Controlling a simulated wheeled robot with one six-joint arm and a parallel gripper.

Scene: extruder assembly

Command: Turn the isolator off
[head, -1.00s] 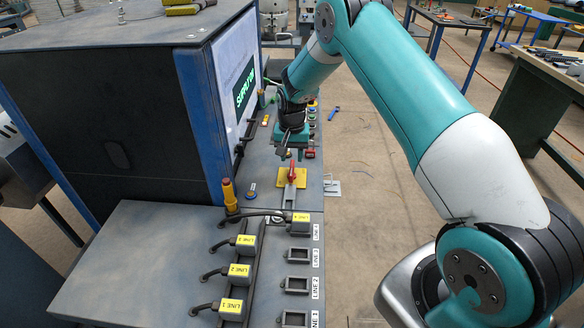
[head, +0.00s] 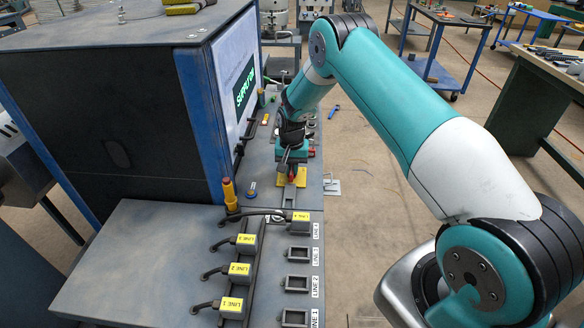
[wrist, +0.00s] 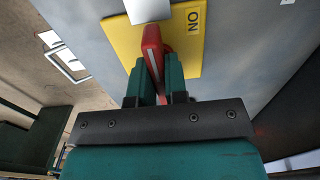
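The isolator has a red handle (wrist: 152,52) on a yellow plate (wrist: 187,45) marked ON. In the head view the yellow plate (head: 284,182) lies on the grey bench, with the red handle mostly hidden by my gripper. My gripper (wrist: 158,82) is at the handle, one teal finger on each side of it, with the red handle in the gap. Whether the fingers press on the handle is not clear. The screen (head: 245,93) on the dark cabinet shows green text that reads as SUPPLY ON.
Several yellow-labelled LINE plugs (head: 239,269) with black cables lie on the near bench, beside a row of open sockets (head: 297,284). A yellow post with a red top (head: 229,194) stands by the cabinet (head: 110,120).

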